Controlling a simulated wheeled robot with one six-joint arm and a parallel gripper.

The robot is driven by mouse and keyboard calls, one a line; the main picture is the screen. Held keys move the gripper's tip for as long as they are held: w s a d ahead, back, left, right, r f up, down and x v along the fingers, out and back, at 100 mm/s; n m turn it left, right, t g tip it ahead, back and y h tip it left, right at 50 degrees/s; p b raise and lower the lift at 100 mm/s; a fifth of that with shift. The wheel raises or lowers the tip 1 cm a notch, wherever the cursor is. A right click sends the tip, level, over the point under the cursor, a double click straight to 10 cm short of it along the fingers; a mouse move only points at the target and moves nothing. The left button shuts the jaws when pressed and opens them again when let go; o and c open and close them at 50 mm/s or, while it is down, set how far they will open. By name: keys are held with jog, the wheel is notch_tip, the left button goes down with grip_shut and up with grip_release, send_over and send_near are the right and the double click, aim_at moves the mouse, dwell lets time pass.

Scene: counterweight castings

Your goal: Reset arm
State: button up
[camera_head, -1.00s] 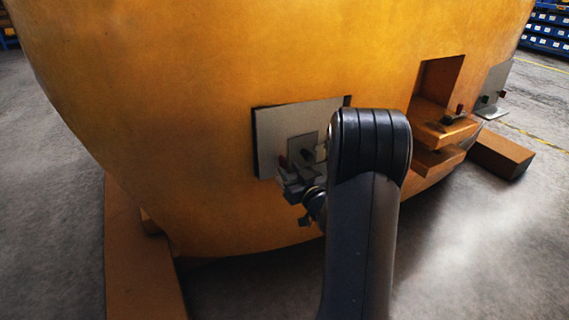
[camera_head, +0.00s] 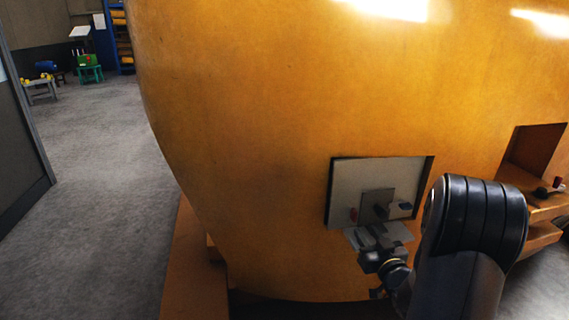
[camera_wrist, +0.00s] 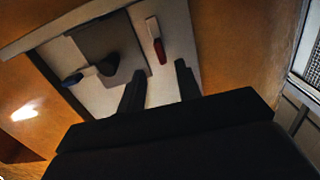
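My gripper (camera_head: 380,242) is in front of a light grey panel (camera_head: 345,178) set in the side of a large orange casting (camera_head: 250,120). In the wrist view its two dark fingers (camera_wrist: 159,68) stand apart with nothing between them, so it is open. Beyond the fingers, the panel (camera_wrist: 65,65) carries a darker grey plate (camera_wrist: 100,38) with a black knob (camera_wrist: 109,64). A red-handled piece (camera_wrist: 160,50) and a small blue-and-grey piece (camera_wrist: 73,79) sit beside it. Whether the fingers touch the panel, I cannot tell.
A recess (camera_head: 532,155) with an orange ledge (camera_head: 548,212) is at the right. An orange beam (camera_head: 185,270) lies on the floor at lower left. Open grey floor (camera_head: 95,170) is at left, with a green stool (camera_head: 90,73) and blue shelving (camera_head: 122,40) far back.

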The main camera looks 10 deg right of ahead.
aim_at(356, 218)
jog(key=w+b, duration=0.1)
jog(key=w, duration=0.8)
jog(key=shift+a, duration=0.2)
jog(key=shift+s, duration=0.15)
